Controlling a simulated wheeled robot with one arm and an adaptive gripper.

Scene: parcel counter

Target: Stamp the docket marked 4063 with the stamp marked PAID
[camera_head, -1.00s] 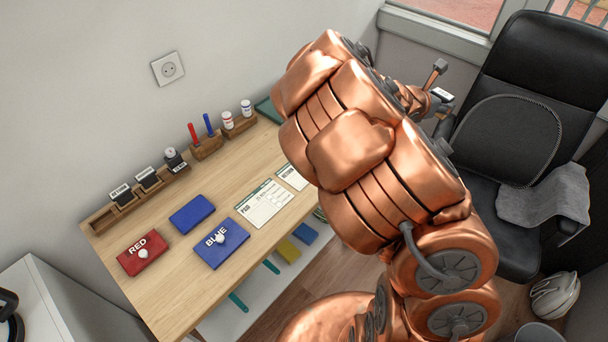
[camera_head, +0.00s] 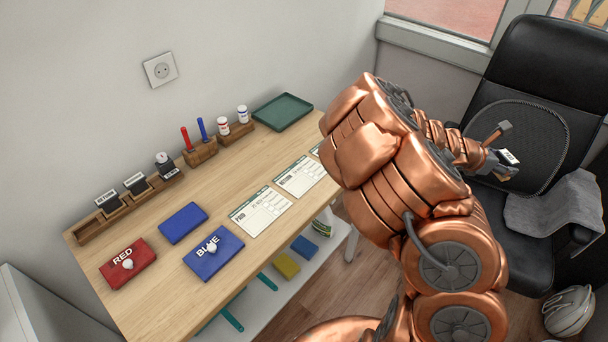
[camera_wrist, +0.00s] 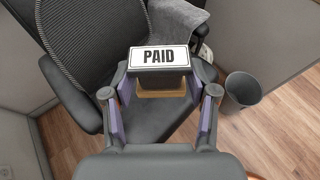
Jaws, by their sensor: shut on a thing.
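My gripper (camera_head: 495,165) is shut on the PAID stamp (camera_wrist: 158,57), whose white label faces the wrist camera. It holds the stamp up in the air in front of the black chair, right of the counter. The stamp also shows small in the head view (camera_head: 509,157). Several dockets lie on the counter, among them a docket (camera_head: 261,211) and another docket (camera_head: 300,176). A further docket is mostly hidden behind my arm. The docket numbers are too small to read. A red RED pad (camera_head: 143,264) and a blue BLUE pad (camera_head: 226,262), each with a white knob, lie at the front left.
The stamp rack (camera_head: 92,228) holds several other stamps along the wall. A plain blue pad (camera_head: 184,222), a pen holder (camera_head: 201,153), small bottles (camera_head: 243,113) and a green tray (camera_head: 283,112) stand on the counter. The black chair (camera_head: 541,100) is at right.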

